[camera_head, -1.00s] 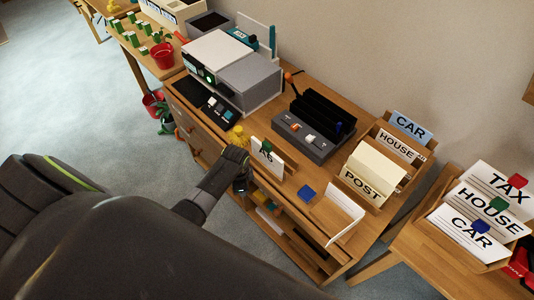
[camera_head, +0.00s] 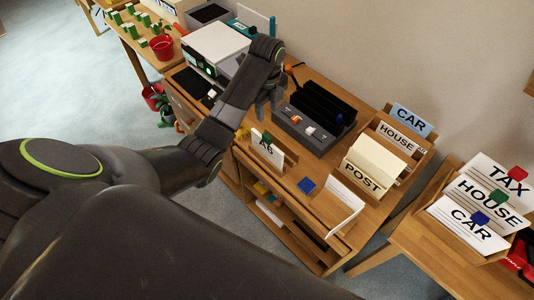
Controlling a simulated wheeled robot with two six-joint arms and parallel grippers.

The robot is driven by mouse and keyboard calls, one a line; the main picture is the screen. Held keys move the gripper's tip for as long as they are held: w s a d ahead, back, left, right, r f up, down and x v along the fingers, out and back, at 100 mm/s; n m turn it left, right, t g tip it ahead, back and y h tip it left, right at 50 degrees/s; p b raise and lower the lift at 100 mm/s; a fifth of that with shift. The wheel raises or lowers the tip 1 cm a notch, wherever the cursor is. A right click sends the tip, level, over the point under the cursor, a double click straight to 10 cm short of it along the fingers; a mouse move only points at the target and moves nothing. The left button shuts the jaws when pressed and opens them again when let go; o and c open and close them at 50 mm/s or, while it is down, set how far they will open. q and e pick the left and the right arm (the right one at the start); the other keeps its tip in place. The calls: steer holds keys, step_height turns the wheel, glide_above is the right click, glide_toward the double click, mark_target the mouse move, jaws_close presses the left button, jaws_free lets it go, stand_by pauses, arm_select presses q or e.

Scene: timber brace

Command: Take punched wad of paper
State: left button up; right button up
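My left arm reaches in from the left over the desk. Its gripper (camera_head: 268,104) points down beside the left end of the dark punch-like device (camera_head: 309,132) with black upright plates. The fingers are small and dark, and I cannot tell how far apart they are. A white paper wad marked A6 (camera_head: 268,152) with a green tab stands near the desk's front edge, below the gripper and apart from it. Another white paper stack (camera_head: 340,204) stands farther right at the front edge. Punch holes cannot be made out in either. My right gripper is not in view.
A POST holder (camera_head: 364,180), with HOUSE and CAR (camera_head: 411,121) cards behind, stands at the desk's right. A printer-like machine (camera_head: 215,47) stands at the back left, partly behind my arm.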

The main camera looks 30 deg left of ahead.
arm_select(q)
steer(key=b, duration=0.2)
glide_above(267, 136)
steer(key=f, duration=0.4)
steer(key=shift+w+a+f, duration=0.1)
steer(key=shift+w+f, duration=0.25)
steer(key=shift+f, duration=0.05)
step_height(267, 136, down, 4)
steer(key=shift+p, duration=0.85)
steer(key=f, duration=0.1)
steer(key=f+p, duration=0.1)
steer(key=f, duration=0.2)
steer(key=shift+s+f, duration=0.35)
steer(key=shift+s, duration=0.05)
steer(key=shift+f, duration=0.4)
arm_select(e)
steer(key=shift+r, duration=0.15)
arm_select(q)
jaws_close()
